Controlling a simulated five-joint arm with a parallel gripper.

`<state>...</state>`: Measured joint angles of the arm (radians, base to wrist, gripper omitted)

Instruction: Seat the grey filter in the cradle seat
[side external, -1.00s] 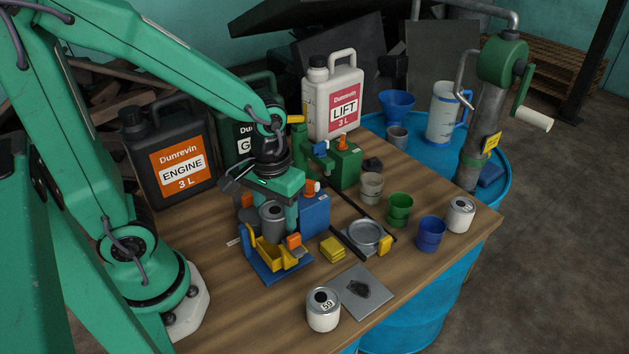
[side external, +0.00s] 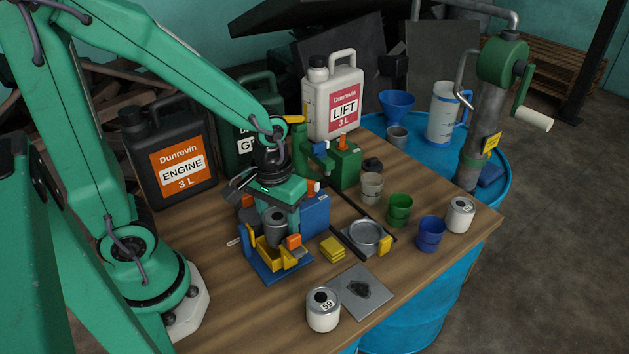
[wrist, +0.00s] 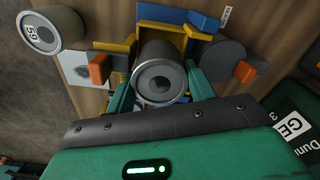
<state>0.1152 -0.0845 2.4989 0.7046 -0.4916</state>
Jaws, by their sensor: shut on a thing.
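The grey filter (side external: 274,224) is a short cylinder with a dark hole in its end. My gripper (side external: 272,216) is shut on it, with a green finger on each side. In the wrist view the filter (wrist: 160,80) sits between the fingers, its round end facing the camera. The yellow cradle (side external: 272,258) stands on a blue base plate (side external: 270,277), directly below the filter. The filter looks upright and its lower end is at the cradle's opening. The cradle walls and my fingers hide the contact, so I cannot tell whether it touches the seat.
Orange blocks (side external: 294,241) flank the cradle. A blue box (side external: 314,213) stands close behind. The wooden table's front left is clear.

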